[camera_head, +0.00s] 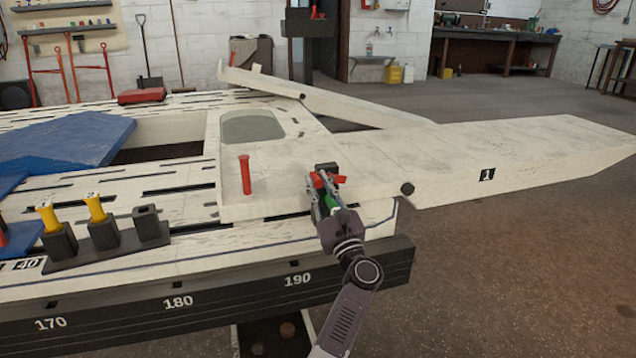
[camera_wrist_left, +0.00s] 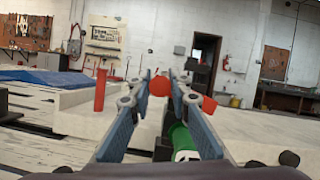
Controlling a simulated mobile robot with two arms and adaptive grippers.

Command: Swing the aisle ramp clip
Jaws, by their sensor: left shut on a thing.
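The clip (camera_head: 340,179) shows as a small red part with a black block and a green piece beside it, at the near edge of the pale ramp's deck. My left gripper (camera_head: 321,182) reaches up to it from the front and is shut on it. In the left wrist view, a round red end of the clip (camera_wrist_left: 159,87) sits between the fingertips, with a red tab and a green cylinder (camera_wrist_left: 181,138) to the right. The pale ramp (camera_head: 545,150), marked 1, slopes away right. The fingers hide part of the clip. My right gripper is not in view.
A red peg (camera_head: 245,175) stands upright on the deck left of the clip. A black holder (camera_head: 105,248) with yellow-handled tools is farther left, near a blue cover (camera_head: 70,140). A numbered dark rail (camera_head: 230,300) runs along the front. The floor at right is clear.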

